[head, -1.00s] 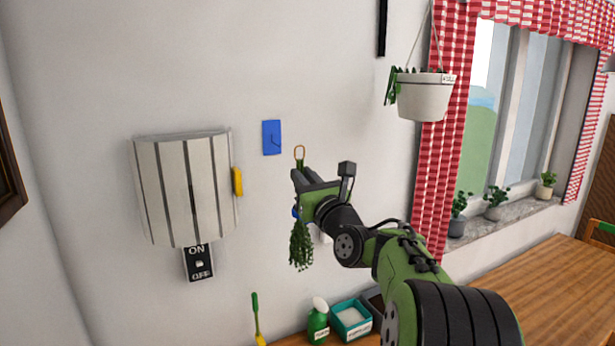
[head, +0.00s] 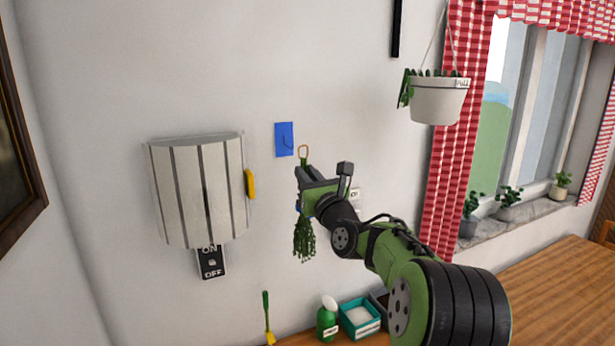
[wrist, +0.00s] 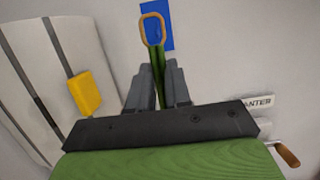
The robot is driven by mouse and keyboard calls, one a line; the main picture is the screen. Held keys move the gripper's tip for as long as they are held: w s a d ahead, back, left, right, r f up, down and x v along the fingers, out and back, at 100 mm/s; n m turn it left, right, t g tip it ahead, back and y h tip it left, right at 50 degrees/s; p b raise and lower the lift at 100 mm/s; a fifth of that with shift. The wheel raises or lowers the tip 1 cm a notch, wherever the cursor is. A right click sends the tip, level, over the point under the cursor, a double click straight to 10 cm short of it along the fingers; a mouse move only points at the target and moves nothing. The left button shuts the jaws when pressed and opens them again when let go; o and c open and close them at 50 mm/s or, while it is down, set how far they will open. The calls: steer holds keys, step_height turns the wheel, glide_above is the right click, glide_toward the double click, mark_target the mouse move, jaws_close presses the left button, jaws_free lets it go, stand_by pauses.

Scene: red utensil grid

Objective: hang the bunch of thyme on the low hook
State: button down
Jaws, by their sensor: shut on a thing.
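My gripper (head: 305,180) is shut on the bunch of thyme (head: 303,240), gripping its stems below a tan loop (head: 303,152). The leafy end hangs down below the fingers. A blue plate with a dark hook (head: 284,139) is on the wall, just left of the loop in the head view. In the wrist view, the loop (wrist: 152,29) stands upright above the fingers and overlaps the blue plate (wrist: 168,38). The loop is apart from the hook in the head view. A second small blue patch (head: 298,208) shows behind my gripper, mostly hidden.
A slatted half-round wall unit (head: 198,190) with a yellow tab (head: 250,184) is left of my gripper. An ON/OFF switch (head: 211,262) is below it. A hanging planter (head: 436,100) is at upper right. A spray bottle (head: 327,320) and teal box (head: 360,318) stand below.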

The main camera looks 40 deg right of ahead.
steer(key=shift+w, duration=0.1)
stand_by(0.3)
steer(key=shift+w+d, duration=0.15)
steer(key=shift+w, duration=0.25)
stand_by(1.1)
steer(key=shift+f+x, duration=0.2)
steer(key=shift+x, duration=0.75)
steer(key=shift+f+x, duration=0.25)
steer(key=shift+x, duration=0.75)
steer(key=shift+f+x, duration=0.2)
steer(key=shift+x, duration=0.75)
steer(key=shift+w, duration=0.15)
steer(key=shift+f+b, duration=0.65)
steer(key=shift+f, duration=0.2)
steer(key=c, duration=1)
jaws_free()
steer(key=shift+r, duration=0.1)
